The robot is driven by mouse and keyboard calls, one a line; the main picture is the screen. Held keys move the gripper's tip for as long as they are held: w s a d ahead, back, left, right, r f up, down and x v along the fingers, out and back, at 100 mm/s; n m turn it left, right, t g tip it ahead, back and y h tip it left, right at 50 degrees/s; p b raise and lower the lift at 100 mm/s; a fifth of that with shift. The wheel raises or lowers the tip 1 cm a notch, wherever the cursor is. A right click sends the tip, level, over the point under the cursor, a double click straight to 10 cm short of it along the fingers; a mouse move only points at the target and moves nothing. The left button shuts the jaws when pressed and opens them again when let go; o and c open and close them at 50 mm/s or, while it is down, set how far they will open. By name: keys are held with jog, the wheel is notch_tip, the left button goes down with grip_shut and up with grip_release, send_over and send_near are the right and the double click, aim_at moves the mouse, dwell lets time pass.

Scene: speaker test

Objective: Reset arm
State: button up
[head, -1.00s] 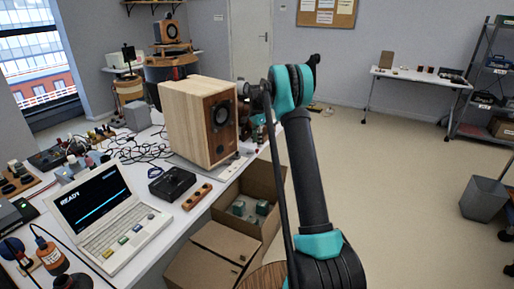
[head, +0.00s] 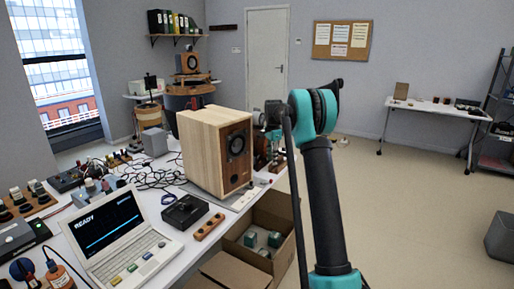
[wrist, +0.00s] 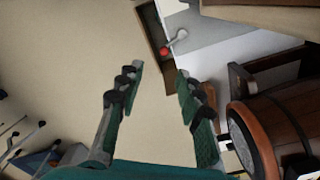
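My gripper (wrist: 159,75) is open in the wrist view, its two teal and black fingers apart with nothing between them. Pale floor shows between and beyond the fingers. In the head view my arm rises at the centre right, and its end points away beside the wooden speaker (head: 201,150), where the gripper is mostly hidden. The speaker stands upright on the white table (head: 166,238).
An open cardboard box (head: 283,215) with green items stands beside the table. A laptop (head: 115,233), a black box (head: 185,211) and cables crowd the tabletop. In the wrist view, a round wooden-sided object (wrist: 259,135) is close on the right.

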jog(key=s+d+f+n+t, duration=0.1)
jog(key=s+n, duration=0.4)
jog(key=s, duration=1.2)
jog(key=s+d+f+n+t, duration=0.15)
jog(key=s+n, duration=0.35)
jog(key=s, duration=1.3)
jog(key=s+f+n+t, duration=0.1)
jog(key=s+f+n, duration=0.2)
jog(key=s, duration=1.1)
notch_tip(320, 180, down, 3)
jog(key=shift+s+a+n, duration=0.2)
jog(key=shift+s+n, duration=0.15)
jog(key=shift+n, duration=0.05)
